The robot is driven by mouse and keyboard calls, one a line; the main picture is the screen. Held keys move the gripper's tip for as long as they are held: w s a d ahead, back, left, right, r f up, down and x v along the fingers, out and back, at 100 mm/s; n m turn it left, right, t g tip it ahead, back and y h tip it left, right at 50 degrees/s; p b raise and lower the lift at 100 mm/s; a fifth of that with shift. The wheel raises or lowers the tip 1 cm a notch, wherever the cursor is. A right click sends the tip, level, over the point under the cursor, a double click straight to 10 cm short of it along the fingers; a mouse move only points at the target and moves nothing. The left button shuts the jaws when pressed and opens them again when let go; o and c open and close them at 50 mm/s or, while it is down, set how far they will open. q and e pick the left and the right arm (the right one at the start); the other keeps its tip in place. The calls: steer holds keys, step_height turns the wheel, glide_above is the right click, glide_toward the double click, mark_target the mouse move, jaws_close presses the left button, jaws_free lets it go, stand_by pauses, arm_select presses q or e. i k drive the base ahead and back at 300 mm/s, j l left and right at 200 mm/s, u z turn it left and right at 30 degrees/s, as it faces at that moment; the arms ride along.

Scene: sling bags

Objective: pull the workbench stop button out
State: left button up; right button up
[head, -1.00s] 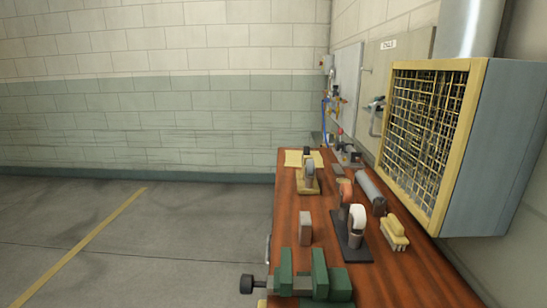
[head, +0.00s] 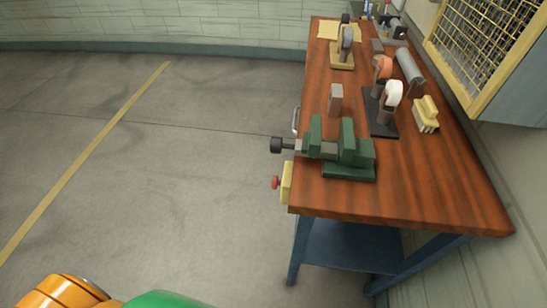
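The workbench (head: 440,190) has a red-brown wooden top and blue legs, and stands to the right in the head view. A red stop button (head: 275,182) sticks out to the left from a yellow box (head: 287,182) on the bench's left side, near its front corner and just below the green vise. I cannot tell from here whether the button is pushed in or out. Neither of my grippers is in view. An orange and a green rounded part at the bottom left are probably mine.
A green vise (head: 345,155) with a dark handle (head: 277,145) overhangs the bench edge above the button. Tape rolls on a stand (head: 382,120), a brush (head: 427,115) and a grey block (head: 336,99) lie on top. A yellow-framed cabinet (head: 485,50) hangs at right. The floor left is clear.

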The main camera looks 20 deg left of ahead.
mark_target(275, 182)
steer(key=u, duration=0.3)
steer(key=j+z, duration=0.25)
steer(key=j, duration=0.25)
steer(key=j+z, duration=0.25)
steer(key=j, duration=0.25)
steer(key=k, duration=0.5)
